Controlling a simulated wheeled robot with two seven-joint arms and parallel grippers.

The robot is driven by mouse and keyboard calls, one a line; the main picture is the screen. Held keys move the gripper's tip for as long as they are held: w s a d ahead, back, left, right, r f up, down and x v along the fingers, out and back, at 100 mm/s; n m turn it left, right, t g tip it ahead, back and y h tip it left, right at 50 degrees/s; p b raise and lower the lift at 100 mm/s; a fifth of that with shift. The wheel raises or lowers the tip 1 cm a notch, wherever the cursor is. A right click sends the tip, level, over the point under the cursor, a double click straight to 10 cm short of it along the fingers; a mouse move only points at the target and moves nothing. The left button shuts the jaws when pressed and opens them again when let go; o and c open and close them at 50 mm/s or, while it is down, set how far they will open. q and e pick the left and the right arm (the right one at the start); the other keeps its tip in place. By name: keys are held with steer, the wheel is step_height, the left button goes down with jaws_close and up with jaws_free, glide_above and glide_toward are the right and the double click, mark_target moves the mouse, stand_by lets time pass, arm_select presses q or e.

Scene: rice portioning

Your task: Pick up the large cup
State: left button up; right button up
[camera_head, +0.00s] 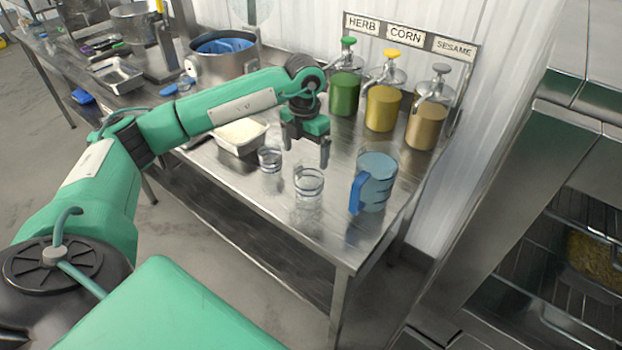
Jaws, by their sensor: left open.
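Three cups stand upright on the steel table (250,183). The largest is a clear bluish measuring cup (378,178) with a blue handle, at the right near the table's edge. A mid-sized clear cup (309,187) stands left of it, and a small clear cup (269,160) stands further left. My left gripper (304,155) is open and empty, pointing down with its fingers above and behind the two smaller cups. It is apart from the measuring cup, to its left. My right gripper is not in view.
Green, yellow and tan pump dispensers (381,108) stand at the back under the HERB, CORN and SESAME signs. A white-filled tray (240,134) is left of the cups. A large pot (222,62) stands further left. A rack oven (560,240) is at the right.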

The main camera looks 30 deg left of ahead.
mark_target(309, 176)
arm_select(q)
step_height(309, 176, down, 4)
steer(key=shift+w+r+p, duration=0.1)
steer(key=shift+w+p, duration=0.05)
steer(key=shift+p, duration=0.15)
steer(key=shift+d+f, duration=0.1)
steer(key=shift+f, duration=0.1)
steer(key=shift+d+f+p, duration=0.2)
steer(key=shift+f+p, duration=0.6)
step_height(309, 176, down, 2)
steer(key=shift+w+d+f+p, duration=0.15)
steer(key=shift+f+p, duration=0.1)
steer(key=shift+p, duration=0.15)
steer(key=shift+f, duration=0.5)
steer(key=c, duration=1.1)
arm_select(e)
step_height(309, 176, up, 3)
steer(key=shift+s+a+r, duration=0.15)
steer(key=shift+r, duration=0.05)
